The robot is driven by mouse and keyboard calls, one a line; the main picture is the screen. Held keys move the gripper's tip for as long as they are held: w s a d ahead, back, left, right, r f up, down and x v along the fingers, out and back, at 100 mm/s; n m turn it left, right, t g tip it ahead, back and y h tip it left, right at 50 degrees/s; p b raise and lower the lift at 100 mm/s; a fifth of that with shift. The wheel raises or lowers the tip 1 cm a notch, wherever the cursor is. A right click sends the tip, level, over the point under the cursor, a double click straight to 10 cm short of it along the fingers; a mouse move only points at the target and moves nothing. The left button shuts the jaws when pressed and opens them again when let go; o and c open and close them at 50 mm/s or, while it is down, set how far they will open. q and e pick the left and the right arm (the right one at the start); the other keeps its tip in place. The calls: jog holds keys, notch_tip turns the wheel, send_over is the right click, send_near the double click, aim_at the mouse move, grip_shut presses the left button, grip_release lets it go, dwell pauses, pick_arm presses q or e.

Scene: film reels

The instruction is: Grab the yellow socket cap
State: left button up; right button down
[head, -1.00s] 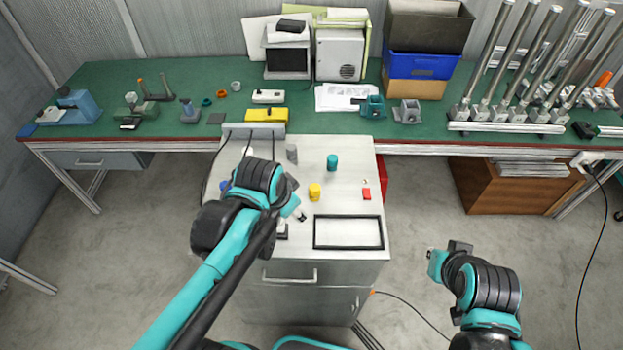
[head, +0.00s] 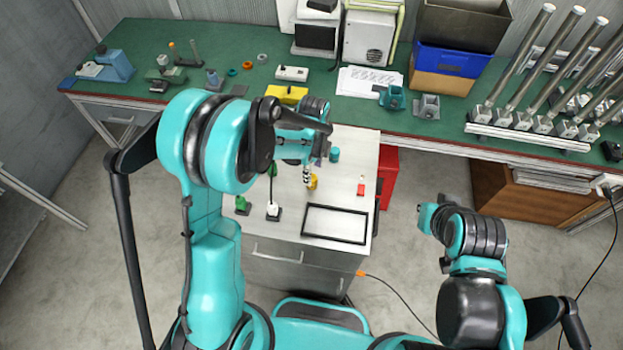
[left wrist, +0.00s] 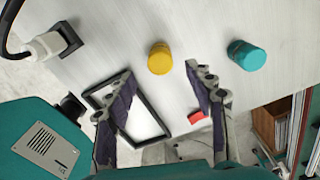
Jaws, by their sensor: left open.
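The yellow socket cap (head: 313,183) stands on the light top of the grey cabinet, partly hidden by my left gripper in the head view. My left gripper (head: 314,168) is over it, largely covered by my own arm. In the left wrist view the yellow cap (left wrist: 159,58) shows whole, just beyond and between the spread fingertips of the open, empty left gripper (left wrist: 160,78). A teal cap (left wrist: 246,56) stands to its right, outside the fingers. My right gripper (head: 430,215) hangs off the cabinet's right side; its fingers are not clear.
A black rectangular frame (head: 336,238) and a small red piece (head: 361,187) lie on the cabinet top (head: 355,150). A white plug-like piece (head: 272,211) and a green piece (head: 242,205) stand near its front left. The green workbench (head: 440,122) runs behind.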

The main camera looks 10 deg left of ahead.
pick_arm(q)
jog(key=f, duration=0.5)
jog(key=shift+w+a+f+b, duration=0.1)
jog(key=shift+a+b, duration=0.15)
jog(key=shift+b, duration=0.05)
jog(key=c, duration=1)
